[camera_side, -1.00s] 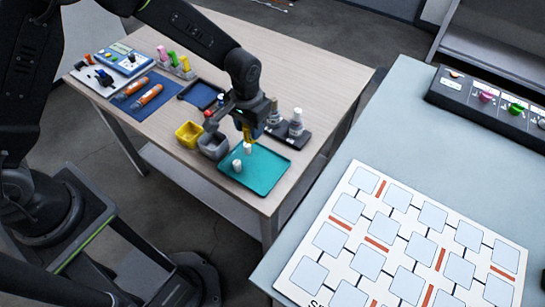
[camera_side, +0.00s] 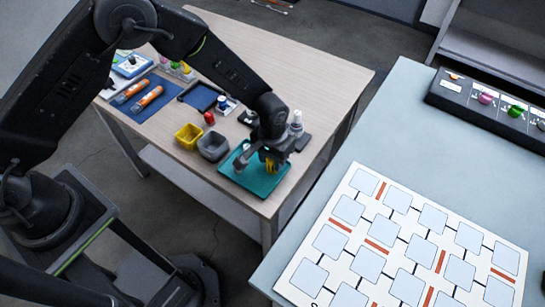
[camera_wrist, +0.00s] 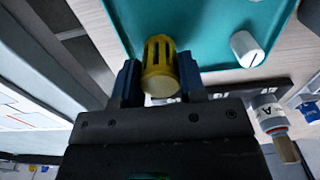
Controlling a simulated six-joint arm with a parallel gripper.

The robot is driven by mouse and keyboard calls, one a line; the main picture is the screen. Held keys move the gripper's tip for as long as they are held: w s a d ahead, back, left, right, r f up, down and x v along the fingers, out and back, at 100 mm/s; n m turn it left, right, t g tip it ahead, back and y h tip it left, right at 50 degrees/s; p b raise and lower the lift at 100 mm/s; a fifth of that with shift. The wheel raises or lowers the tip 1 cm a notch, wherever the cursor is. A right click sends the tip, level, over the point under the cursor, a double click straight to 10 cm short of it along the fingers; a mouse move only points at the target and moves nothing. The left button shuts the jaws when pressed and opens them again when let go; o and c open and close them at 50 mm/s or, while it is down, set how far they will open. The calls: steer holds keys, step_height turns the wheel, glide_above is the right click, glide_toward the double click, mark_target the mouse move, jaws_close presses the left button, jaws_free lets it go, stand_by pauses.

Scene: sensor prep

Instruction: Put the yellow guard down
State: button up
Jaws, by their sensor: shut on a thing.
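My gripper (camera_wrist: 160,82) is shut on the yellow guard (camera_wrist: 160,68), a slotted yellow cylinder, which sits between its two blue fingertips. In the side view my gripper (camera_side: 268,160) is over the right part of the teal tray (camera_side: 258,188), and the yellow guard (camera_side: 270,167) shows below it. I cannot tell whether the guard touches the tray. The teal tray (camera_wrist: 205,30) also shows behind the guard in the wrist view.
A grey bin (camera_side: 213,146) and a yellow bin (camera_side: 188,136) stand left of the tray. A bottle (camera_side: 296,123) stands on a dark holder behind my gripper. A red knob-like piece (camera_side: 209,118) is on the table. The tray's front part looks clear.

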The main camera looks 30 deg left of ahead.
steer(key=shift+f, duration=0.15)
steer(key=o, duration=0.7)
